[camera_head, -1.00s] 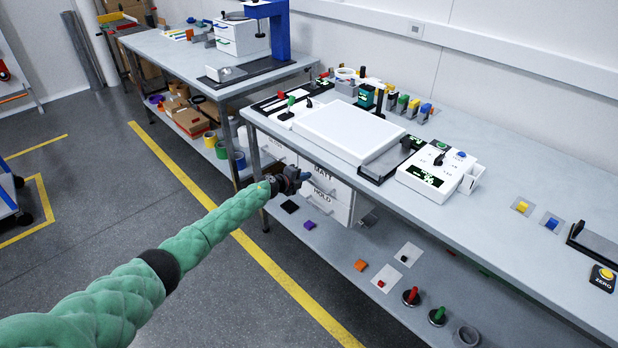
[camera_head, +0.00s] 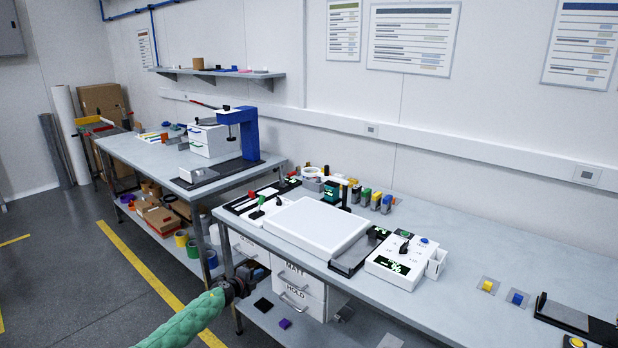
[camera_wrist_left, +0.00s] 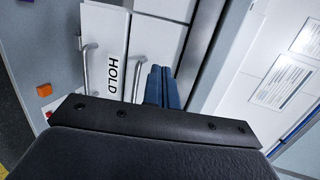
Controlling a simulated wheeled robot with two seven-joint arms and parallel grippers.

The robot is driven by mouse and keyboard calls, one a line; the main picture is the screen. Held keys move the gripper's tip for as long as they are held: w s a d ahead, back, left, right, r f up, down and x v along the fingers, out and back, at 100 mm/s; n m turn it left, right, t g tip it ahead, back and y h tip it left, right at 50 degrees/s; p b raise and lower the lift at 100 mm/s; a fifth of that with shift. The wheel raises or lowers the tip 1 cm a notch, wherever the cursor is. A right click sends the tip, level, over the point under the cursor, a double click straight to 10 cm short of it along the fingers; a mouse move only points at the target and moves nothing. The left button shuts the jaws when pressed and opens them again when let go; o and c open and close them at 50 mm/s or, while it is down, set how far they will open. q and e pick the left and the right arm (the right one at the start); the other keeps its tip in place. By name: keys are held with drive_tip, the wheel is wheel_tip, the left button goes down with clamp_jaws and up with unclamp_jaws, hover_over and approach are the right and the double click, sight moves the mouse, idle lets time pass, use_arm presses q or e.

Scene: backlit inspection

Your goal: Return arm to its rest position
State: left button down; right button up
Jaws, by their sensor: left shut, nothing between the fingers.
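My left gripper (camera_head: 259,272) is at the end of my green-sleeved arm, in front of the near bench's front edge and beside the white drawers. Its fingers are shut with nothing between them. In the left wrist view the blue fingertips (camera_wrist_left: 162,86) are together, with the drawer marked HOLD (camera_wrist_left: 110,62) behind them. The drawer unit (camera_head: 297,288) hangs under the bench with its MATT and HOLD drawers closed. My right gripper is not in view.
The near bench (camera_head: 460,290) carries a white light panel (camera_head: 317,224) and a control box (camera_head: 402,262) with a green display. A lower shelf holds small items. A second bench (camera_head: 150,155) with a blue press (camera_head: 247,133) stands behind. Floor is clear at left.

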use_arm(q)
drive_tip(key=w+a+r+n+t+y, duration=0.1)
drive_tip(key=a+r+n+t+y, duration=0.1)
drive_tip(key=r+n+y, duration=0.3)
drive_tip(key=w+a+r+n+t+y, duration=0.1)
drive_tip(key=w+a+r+n+y, duration=0.15)
drive_tip(key=r+n, duration=0.35)
drive_tip(key=s+d+f+n+g, duration=0.4)
drive_tip(key=s+f+n+g, duration=0.1)
drive_tip(key=s+f, duration=1.05)
drive_tip(key=s+d+f+n+g, duration=0.35)
drive_tip(key=s+f, duration=0.85)
drive_tip(key=s, duration=0.6)
drive_tip(key=s+f+n+g, duration=0.1)
drive_tip(key=s+f, duration=0.6)
drive_tip(key=s, duration=0.8)
drive_tip(key=s+d+f+g, duration=0.1)
drive_tip(key=s+f+g, duration=0.2)
drive_tip(key=s+f, duration=0.4)
drive_tip(key=s+f+n+g, duration=0.1)
drive_tip(key=s+f, duration=0.7)
drive_tip(key=s, duration=1.5)
drive_tip(key=shift+s+d+n+g+h, duration=0.2)
drive_tip(key=shift+n+g+h, duration=0.2)
drive_tip(key=shift+g, duration=0.25)
